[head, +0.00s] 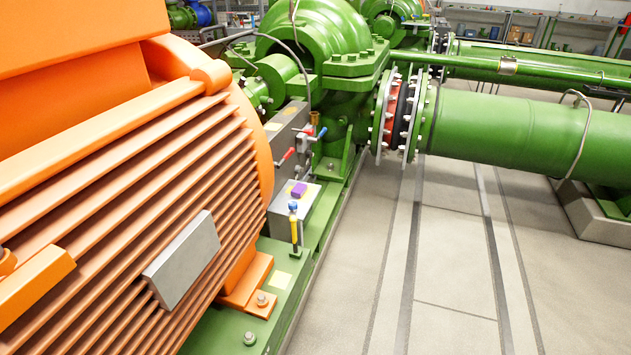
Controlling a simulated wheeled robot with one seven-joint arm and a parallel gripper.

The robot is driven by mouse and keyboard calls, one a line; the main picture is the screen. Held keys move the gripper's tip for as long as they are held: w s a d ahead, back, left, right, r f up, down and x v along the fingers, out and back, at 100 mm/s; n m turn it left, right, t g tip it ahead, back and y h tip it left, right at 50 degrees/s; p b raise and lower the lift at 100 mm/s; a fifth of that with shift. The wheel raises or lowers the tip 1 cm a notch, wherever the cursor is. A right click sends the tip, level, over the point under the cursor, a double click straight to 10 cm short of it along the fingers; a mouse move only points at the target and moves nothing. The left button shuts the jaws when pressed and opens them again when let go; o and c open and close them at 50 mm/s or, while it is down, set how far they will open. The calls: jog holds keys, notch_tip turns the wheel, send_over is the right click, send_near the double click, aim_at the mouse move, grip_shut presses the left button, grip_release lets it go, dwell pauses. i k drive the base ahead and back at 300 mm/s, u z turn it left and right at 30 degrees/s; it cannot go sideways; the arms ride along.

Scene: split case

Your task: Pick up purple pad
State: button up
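A small purple pad (299,189) lies on the light top of a grey box (315,205) beside the green pump frame, near the middle of the head view. It looks like a small flat-topped block. Nothing covers it from this angle. My gripper does not show in the head view.
A large orange finned motor (130,190) fills the left side. A blue-topped yellow tool (294,228) stands upright just in front of the box. Red-handled valves (288,154) sit behind the pad. A green pipe (520,130) crosses at right, above clear grey floor (450,270).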

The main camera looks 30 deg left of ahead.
aim_at(300, 188)
jog(key=u, duration=0.25)
jog(key=i, duration=1.15)
jog(key=u, duration=0.75)
jog(key=i, duration=0.75)
jog(key=u, duration=0.35)
